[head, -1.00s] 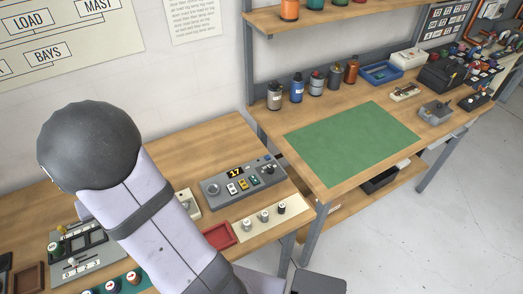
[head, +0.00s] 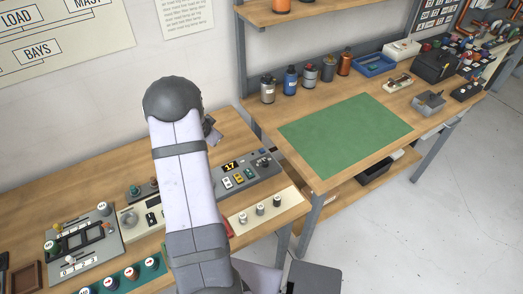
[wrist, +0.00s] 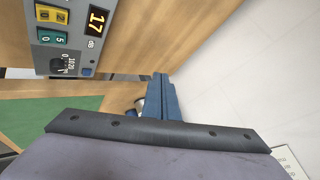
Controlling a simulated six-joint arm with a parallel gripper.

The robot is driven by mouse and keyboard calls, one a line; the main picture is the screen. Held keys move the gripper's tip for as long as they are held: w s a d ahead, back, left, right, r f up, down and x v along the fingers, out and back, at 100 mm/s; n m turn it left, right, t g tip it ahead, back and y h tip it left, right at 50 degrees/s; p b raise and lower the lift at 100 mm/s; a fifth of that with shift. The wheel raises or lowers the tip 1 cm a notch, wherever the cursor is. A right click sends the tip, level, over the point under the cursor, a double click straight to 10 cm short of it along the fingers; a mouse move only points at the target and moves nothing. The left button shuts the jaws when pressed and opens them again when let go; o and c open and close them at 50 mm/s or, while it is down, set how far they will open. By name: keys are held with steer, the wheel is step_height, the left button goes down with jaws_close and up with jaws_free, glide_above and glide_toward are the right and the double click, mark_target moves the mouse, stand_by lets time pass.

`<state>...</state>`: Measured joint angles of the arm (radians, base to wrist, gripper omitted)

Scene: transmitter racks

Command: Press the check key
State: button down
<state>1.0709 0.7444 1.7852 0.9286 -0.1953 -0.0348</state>
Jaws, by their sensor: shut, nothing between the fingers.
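The grey console (head: 262,177) on the near bench has a lit "17" display (head: 231,166) and a row of white, yellow and green keys (head: 239,178). The wrist view shows the display (wrist: 97,22), a yellow key (wrist: 52,14) and a green key (wrist: 52,37). No label reading "check" is legible. My gripper (head: 213,131) shows only partly past the end of my arm, above the bench behind the console and apart from the keys. It is shut and empty.
A cream panel with several knobs (head: 243,225) lies in front of the console. A grey slider panel (head: 73,262) and a teal panel (head: 110,284) are at left.

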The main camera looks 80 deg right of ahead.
steer(key=s+d+f+m+g, duration=0.1)
steer(key=s+d+m, duration=0.2)
steer(key=s, duration=0.5)
steer(key=s+d+f+m+g, duration=0.2)
steer(key=s+d, duration=0.3)
steer(key=s, duration=0.3)
steer(key=shift+s+d+m+g+h, duration=0.2)
steer(key=shift+s+m+g+h, duration=0.1)
steer(key=shift+s+m, duration=0.1)
steer(key=shift+w+f, duration=0.1)
steer(key=shift+f, duration=0.05)
steer(key=b, duration=0.8)
glide_above(262, 150)
steer(key=a, duration=0.1)
step_height(262, 150, down, 7)
steer(key=shift+w+a+r, duration=0.1)
steer(key=shift+a+r, duration=0.05)
steer(key=shift+r, duration=0.05)
steer(key=shift+f+b, duration=0.4)
steer(key=shift+f, duration=0.6)
steer(key=shift+f, duration=0.15)
steer(key=shift+f, duration=0.3)
